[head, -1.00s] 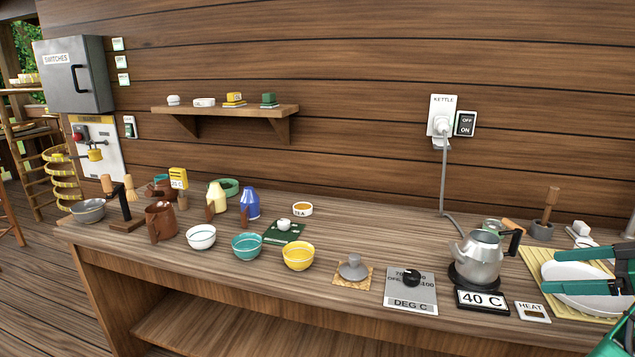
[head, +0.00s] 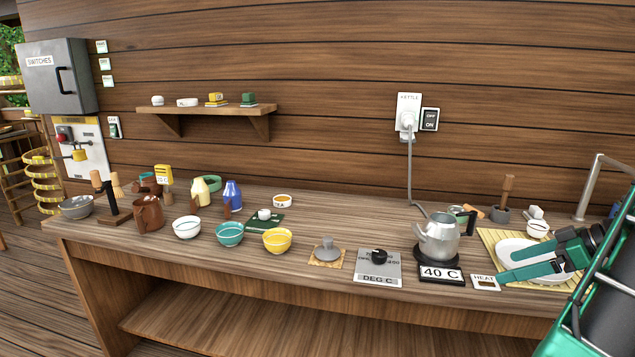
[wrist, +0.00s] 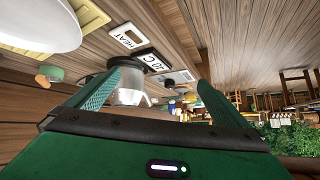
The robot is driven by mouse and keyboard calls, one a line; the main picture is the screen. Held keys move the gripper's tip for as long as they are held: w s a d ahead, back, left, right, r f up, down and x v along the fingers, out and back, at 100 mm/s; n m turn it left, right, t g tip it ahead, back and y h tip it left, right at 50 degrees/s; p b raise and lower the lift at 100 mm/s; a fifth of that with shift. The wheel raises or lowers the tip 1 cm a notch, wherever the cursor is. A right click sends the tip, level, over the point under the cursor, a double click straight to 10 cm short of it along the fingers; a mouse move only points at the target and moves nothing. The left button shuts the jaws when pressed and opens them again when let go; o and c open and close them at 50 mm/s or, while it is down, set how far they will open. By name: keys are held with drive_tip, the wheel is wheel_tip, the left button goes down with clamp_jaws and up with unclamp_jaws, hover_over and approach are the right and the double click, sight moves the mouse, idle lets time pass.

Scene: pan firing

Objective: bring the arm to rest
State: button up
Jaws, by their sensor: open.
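My gripper (head: 506,268) is green, open and empty. In the head view it is at the right, in front of a white plate (head: 517,250) on a yellow slatted mat, with its fingers pointing left. In the wrist view my gripper (wrist: 162,88) shows two green fingers spread wide apart. The silver kettle (head: 438,238) sits on its dark base left of the fingers. It also shows between the fingers in the wrist view (wrist: 130,92), seemingly beyond them. I cannot see any contact between my gripper and a thing.
The counter (head: 345,225) holds white, teal (head: 230,234) and yellow bowls (head: 277,240), a temperature dial panel (head: 378,268), a "40 C" display (head: 441,273) and a HEAT card (head: 485,282). A tap (head: 590,185) stands behind the plate. The counter's middle back is clear.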

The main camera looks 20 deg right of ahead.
drive_tip(key=a+f+m+g+h, duration=0.15)
drive_tip(key=a+m+g, duration=0.4)
drive_tip(key=a, duration=0.95)
drive_tip(key=s+a+m+g+h, duration=0.3)
drive_tip(key=s+a+m, duration=0.2)
drive_tip(key=s+a, duration=0.3)
drive_tip(key=s, duration=0.4)
drive_tip(key=shift+r, duration=0.3)
drive_tip(key=shift+w+f, duration=0.25)
drive_tip(key=shift+w, duration=0.4)
